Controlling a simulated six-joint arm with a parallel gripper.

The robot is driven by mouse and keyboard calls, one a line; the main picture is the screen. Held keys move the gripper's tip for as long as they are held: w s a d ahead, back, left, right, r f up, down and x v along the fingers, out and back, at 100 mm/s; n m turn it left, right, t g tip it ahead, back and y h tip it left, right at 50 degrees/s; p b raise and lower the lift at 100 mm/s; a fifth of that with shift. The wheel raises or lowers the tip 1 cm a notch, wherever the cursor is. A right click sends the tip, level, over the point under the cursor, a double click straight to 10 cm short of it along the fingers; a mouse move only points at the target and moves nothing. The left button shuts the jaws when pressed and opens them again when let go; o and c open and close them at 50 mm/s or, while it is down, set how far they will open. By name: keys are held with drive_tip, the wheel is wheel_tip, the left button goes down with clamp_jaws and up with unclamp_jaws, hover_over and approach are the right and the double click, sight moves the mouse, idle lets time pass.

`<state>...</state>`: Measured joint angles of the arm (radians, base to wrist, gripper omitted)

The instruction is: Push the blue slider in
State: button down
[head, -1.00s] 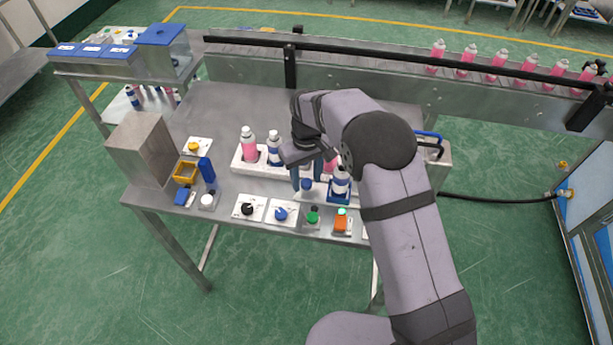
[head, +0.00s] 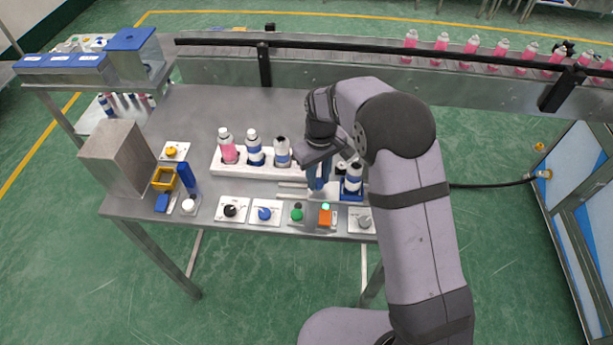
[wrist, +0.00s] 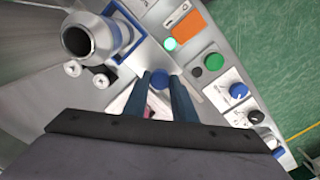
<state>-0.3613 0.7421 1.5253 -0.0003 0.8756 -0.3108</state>
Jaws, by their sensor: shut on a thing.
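The blue slider's round knob (wrist: 158,78) shows between my fingertips in the wrist view. My gripper (head: 318,185) is shut on it, low over the front of the table; in the head view the fingers hide the knob. The slider's blue bottle holder (head: 352,196) sits just right of my fingers, and it also shows in the wrist view (wrist: 121,50). A white-and-blue bottle (head: 353,180) stands in the holder; in the wrist view its open grey neck (wrist: 78,41) shows. A pale rail (head: 293,190) lies bare left of my fingers.
A white rack (head: 222,166) with several bottles stands behind and left. Along the front edge are a black knob (head: 230,211), a blue knob (head: 264,214), a green button (head: 297,214) and an orange switch (head: 325,218) with a lit green lamp. The conveyor (head: 340,68) runs behind.

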drive_tip(key=c, duration=1.5)
unclamp_jaws()
drive_tip(key=shift+o, duration=0.2)
drive_tip(key=shift+r, duration=0.15)
drive_tip(key=shift+r+b, duration=1.3)
drive_tip(key=shift+r, duration=2.25)
